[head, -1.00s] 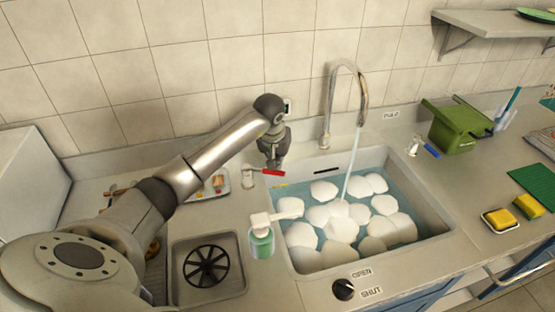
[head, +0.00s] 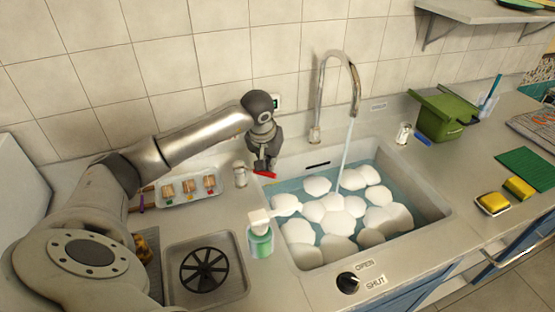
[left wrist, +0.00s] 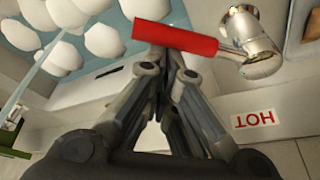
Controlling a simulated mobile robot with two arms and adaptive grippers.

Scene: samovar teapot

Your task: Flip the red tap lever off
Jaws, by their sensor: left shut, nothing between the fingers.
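The red tap lever (head: 266,174) sticks out to the right from a chrome tap body (head: 240,175) at the sink's back left corner. In the left wrist view the red lever (left wrist: 175,38) lies across the picture, joined to its chrome tap (left wrist: 252,45). My left gripper (head: 262,164) is shut and empty, pointing down at the lever, and hides part of it. In the left wrist view its fingertips (left wrist: 166,58) meet right at the lever's edge; I cannot tell whether they touch it. My right gripper is not in view.
Water runs from the tall spout (head: 351,85) into the sink (head: 435,205), which holds water and several white mounds. A soap dispenser (head: 260,240) stands at the sink's left rim. A blue-levered tap (head: 404,133) and a green bin (head: 440,115) are at right. A HOT label (left wrist: 255,119) is near the red tap.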

